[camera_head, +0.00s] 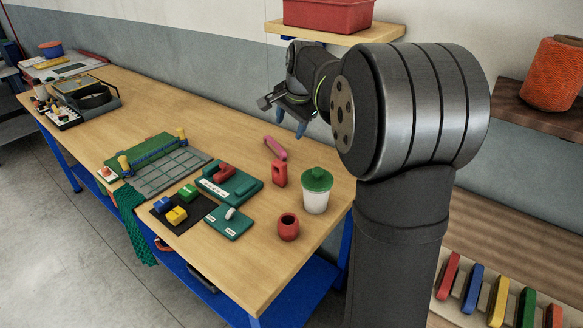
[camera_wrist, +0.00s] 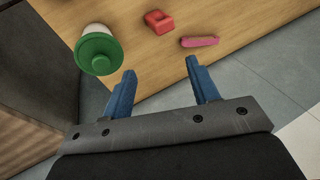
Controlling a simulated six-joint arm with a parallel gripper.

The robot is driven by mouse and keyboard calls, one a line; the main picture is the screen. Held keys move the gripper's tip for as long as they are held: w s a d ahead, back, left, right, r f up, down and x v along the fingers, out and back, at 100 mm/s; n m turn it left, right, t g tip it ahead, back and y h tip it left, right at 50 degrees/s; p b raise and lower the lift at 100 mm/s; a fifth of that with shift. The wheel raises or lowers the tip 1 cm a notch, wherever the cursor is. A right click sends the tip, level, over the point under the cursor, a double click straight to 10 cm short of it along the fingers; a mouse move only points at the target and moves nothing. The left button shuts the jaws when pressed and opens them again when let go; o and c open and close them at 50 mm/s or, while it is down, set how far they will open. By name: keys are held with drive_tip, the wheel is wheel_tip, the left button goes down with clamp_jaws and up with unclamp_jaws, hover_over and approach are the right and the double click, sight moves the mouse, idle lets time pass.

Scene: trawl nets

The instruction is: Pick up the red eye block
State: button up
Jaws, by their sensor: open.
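The red eye block (camera_head: 279,174) stands on the wooden table, left of the white cup with a green lid. It also shows near the top of the wrist view (camera_wrist: 158,21). My gripper (camera_head: 290,122) is above the far side of the table, in the air and apart from the block. In the wrist view its two blue fingers (camera_wrist: 161,70) are spread with nothing between them. The block lies beyond the fingertips in that view.
The cup (camera_head: 316,192) stands close right of the block, and a pink bar (camera_head: 275,148) lies behind it. A red pot (camera_head: 288,227) stands in front. Teal holders (camera_head: 228,222) and a dark mat (camera_head: 166,219) with coloured blocks are to the left. A shelf (camera_head: 345,36) hangs above.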

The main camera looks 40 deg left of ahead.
drive_tip(key=m, duration=0.3)
drive_tip(key=m+g, duration=0.2)
drive_tip(key=m, duration=1.2)
approach(279, 162)
drive_tip(key=shift+m, duration=0.3)
drive_tip(key=x, duration=0.6)
drive_tip(key=shift+s+d+f, duration=0.15)
drive_tip(key=shift+f, duration=0.1)
drive_tip(key=shift+y, duration=0.3)
drive_tip(key=shift+x, duration=2.85)
drive_tip(key=c, duration=1.1)
drive_tip(key=shift+r, duration=0.1)
drive_tip(key=shift+c, duration=0.2)
